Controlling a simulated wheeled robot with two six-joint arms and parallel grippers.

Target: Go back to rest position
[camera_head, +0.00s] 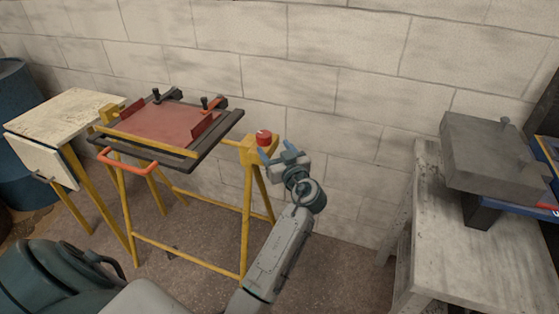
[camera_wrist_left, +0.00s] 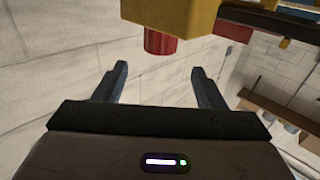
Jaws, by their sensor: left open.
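My left gripper (camera_head: 278,155) is open and empty in the head view, close to the right end of the yellow frame bench (camera_head: 190,247). In the left wrist view its two blue-grey fingers (camera_wrist_left: 160,85) stand apart with nothing between them. A red button (camera_head: 264,138) sits on a yellow box (camera_head: 252,152) at the bench's corner, just beside the fingertips. The button also shows in the left wrist view (camera_wrist_left: 160,42), beyond the fingers and apart from them. My right gripper is not in view.
The bench carries a red plate (camera_head: 162,122) with black-handled clamps. A pale side table (camera_head: 65,112) and blue barrel (camera_head: 22,110) stand left. A grey worktable (camera_head: 440,235) with a grey block (camera_head: 492,150) stands right. A block wall is behind; floor between is open.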

